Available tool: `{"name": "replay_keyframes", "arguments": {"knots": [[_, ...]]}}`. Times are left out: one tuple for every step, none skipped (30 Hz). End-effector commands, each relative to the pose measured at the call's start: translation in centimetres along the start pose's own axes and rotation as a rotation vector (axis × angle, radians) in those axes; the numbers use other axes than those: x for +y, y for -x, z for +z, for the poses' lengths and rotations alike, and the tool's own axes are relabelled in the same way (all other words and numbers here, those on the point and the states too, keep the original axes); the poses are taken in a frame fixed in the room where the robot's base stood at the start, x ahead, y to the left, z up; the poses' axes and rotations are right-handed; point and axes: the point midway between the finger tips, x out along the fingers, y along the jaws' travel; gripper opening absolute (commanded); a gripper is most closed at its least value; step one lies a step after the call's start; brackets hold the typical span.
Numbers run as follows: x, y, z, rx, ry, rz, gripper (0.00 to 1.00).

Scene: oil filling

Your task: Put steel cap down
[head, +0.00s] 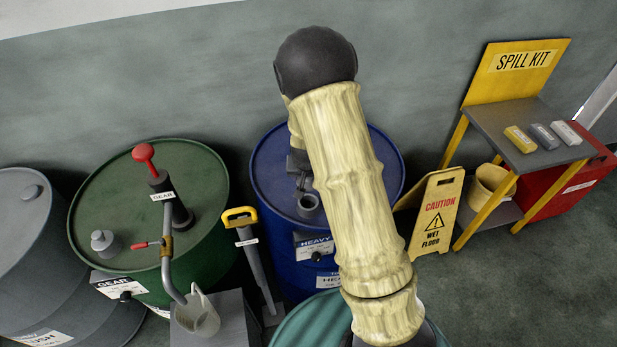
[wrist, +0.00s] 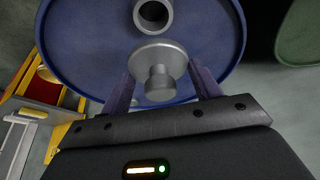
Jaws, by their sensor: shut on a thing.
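The steel cap (wrist: 160,86), a grey disc with a narrower round knob, sits between the fingers of my gripper (wrist: 162,76) in the wrist view. My gripper is shut on it. Just beyond the cap is the open round neck (wrist: 140,24) in the top of the blue drum (wrist: 85,45). The cap is held over the drum top, beside the neck; its height above the top is hard to tell. In the head view, the neck (head: 309,208) shows on the blue drum (head: 270,180), and my arm covers much of the drum top and gripper.
A green drum (head: 110,200) with a red-knobbed pump stands left, and a grey drum (head: 20,230) beyond it. A yellow-handled tool (head: 241,217) stands between the drums. A caution sign (head: 436,215) and spill kit stand (head: 520,130) are at right. Bare drum top surrounds the neck.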

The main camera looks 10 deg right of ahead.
Motion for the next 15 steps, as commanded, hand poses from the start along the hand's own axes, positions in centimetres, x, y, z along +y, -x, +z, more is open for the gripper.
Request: {"name": "replay_keyframes", "arguments": {"knots": [[0.0,0.0,0.0,0.001,0.0,0.0,0.36],[0.0,0.0,0.0,0.001,0.0,0.0,0.36],[0.0,0.0,0.0,0.001,0.0,0.0,0.36],[0.0,0.0,0.0,0.001,0.001,-0.001,0.36],[-0.1,0.0,0.0,0.001,0.001,-0.001,0.36],[-0.1,0.0,0.0,0.001,0.001,-0.001,0.36],[-0.1,0.0,0.0,0.001,0.001,-0.001,0.36],[-0.1,0.0,0.0,0.001,0.001,-0.001,0.36],[-0.1,0.0,0.0,0.001,0.001,-0.001,0.36],[0.0,-0.1,0.0,0.001,0.0,-0.001,0.36],[0.0,-0.1,-0.1,0.001,0.0,-0.001,0.36],[0.1,-0.3,-0.2,0.001,-0.001,-0.002,0.36],[0.2,-0.5,-0.3,0.001,-0.001,-0.003,0.36],[0.4,-0.7,-0.5,0.001,-0.002,-0.004,0.36],[0.7,-1.1,-0.9,0.001,-0.004,-0.006,0.36]]}}
